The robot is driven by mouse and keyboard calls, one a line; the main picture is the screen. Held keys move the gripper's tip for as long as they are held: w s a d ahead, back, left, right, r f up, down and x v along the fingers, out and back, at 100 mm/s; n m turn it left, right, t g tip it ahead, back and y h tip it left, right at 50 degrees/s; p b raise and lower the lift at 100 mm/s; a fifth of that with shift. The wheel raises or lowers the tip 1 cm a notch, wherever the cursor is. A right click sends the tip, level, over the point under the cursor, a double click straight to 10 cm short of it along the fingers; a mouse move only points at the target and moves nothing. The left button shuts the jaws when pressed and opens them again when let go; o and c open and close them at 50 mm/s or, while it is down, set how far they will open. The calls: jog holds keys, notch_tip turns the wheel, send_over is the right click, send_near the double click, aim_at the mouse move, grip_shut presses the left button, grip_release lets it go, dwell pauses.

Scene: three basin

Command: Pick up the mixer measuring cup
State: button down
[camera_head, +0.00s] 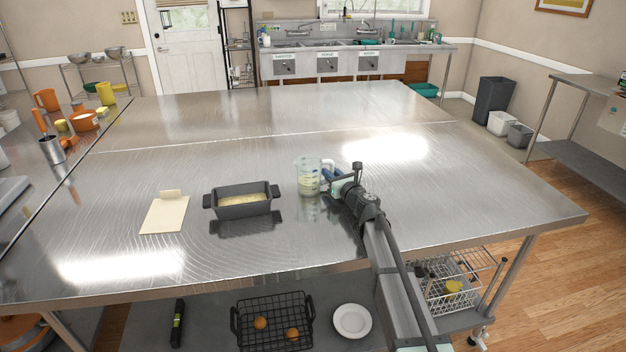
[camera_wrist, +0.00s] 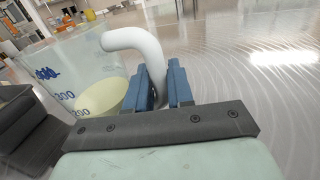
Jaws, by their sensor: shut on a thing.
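The clear measuring cup (camera_head: 308,180) stands upright at the middle of the steel table, with a pale yellow content in its lower part. My gripper (camera_head: 331,175) comes in from the right at the cup's handle side. In the wrist view, the blue fingers of my gripper (camera_wrist: 167,88) are shut on the cup's whitish curved handle (camera_wrist: 138,42). The cup (camera_wrist: 88,72) shows there with blue 300 and 200 marks. I cannot tell whether its base touches the table.
A dark loaf pan (camera_head: 243,211) with pale content sits left of the cup. A cream paper or board (camera_head: 164,215) lies farther left. The steel table (camera_head: 480,190) is clear to the right and behind. Bowls and cups line the left counter.

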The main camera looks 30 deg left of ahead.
jog(key=shift+r, duration=0.1)
dwell(0.3)
jog(key=shift+r, duration=4.8)
jog(key=shift+r, duration=0.1)
jog(key=c, duration=1.6)
grip_release()
grip_shut()
